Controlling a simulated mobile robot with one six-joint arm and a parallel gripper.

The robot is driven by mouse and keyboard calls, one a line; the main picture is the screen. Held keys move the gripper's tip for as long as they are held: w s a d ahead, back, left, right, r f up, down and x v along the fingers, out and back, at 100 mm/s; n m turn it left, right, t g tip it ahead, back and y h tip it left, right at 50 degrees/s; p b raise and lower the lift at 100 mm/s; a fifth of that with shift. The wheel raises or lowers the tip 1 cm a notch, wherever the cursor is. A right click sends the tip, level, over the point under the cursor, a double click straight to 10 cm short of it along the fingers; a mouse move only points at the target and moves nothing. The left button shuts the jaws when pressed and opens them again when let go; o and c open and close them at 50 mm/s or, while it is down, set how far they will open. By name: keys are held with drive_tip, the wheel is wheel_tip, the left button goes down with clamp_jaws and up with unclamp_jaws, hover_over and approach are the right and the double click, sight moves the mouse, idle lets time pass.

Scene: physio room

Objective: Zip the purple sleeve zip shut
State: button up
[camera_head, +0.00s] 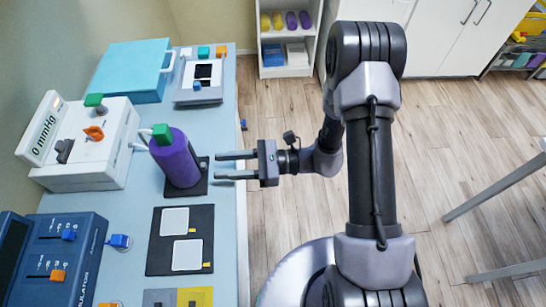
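The purple sleeve (180,162) is a rounded cylinder on a dark base plate (198,186) near the table's right edge. It leans a little in the picture. A green block (161,134) sits at its top, and pale tubing meets it on the left. I cannot make out the zip or its pull. My gripper (217,165) is to the right of the sleeve, at the table edge. Its two fingers point left at the sleeve, parallel and apart, with nothing between them. The fingertips look close to the base plate but apart from the sleeve.
A white pressure unit (95,160) reading 0 mmHg stands left of the sleeve. A black mat with two white pads (152,260) lies in front. A blue stimulator box (75,255) is at front left, a teal case (130,65) behind.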

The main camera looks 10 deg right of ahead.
drive_tip(key=s+d+p, duration=0.1)
drive_tip(key=d+p, duration=0.1)
drive_tip(key=d, duration=1.2)
drive_tip(key=shift+s+d+p, duration=0.15)
drive_tip(key=shift+d+p, duration=0.05)
drive_tip(key=shift+p, duration=0.2)
drive_tip(key=shift+r, duration=0.1)
